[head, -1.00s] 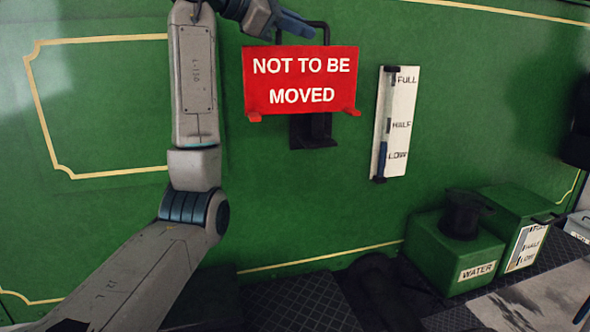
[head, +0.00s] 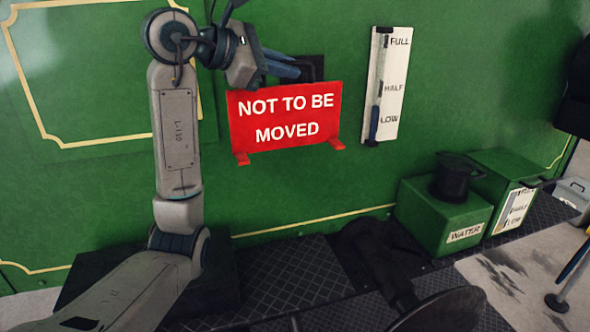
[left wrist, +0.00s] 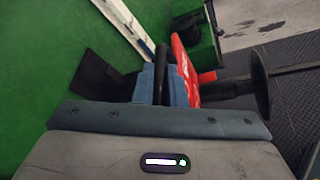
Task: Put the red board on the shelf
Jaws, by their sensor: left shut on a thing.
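The red board (head: 285,117), lettered "NOT TO BE MOVED", hangs upright and slightly tilted in front of the green wall in the head view. It has small red feet at its lower corners. My left gripper (head: 300,73) is at its top edge, shut on its black handle. In the left wrist view the blue fingers (left wrist: 160,88) close around the handle, and the red board (left wrist: 186,68) shows edge-on beside them. I cannot pick out a shelf for certain. My right gripper is not in view.
A white level gauge (head: 387,85) is on the wall right of the board. A green water box (head: 440,215) with a black pot (head: 456,178) stands at lower right, beside another green box (head: 505,190). A dark round shape (head: 440,312) is at the bottom. Dark tread plates cover the floor.

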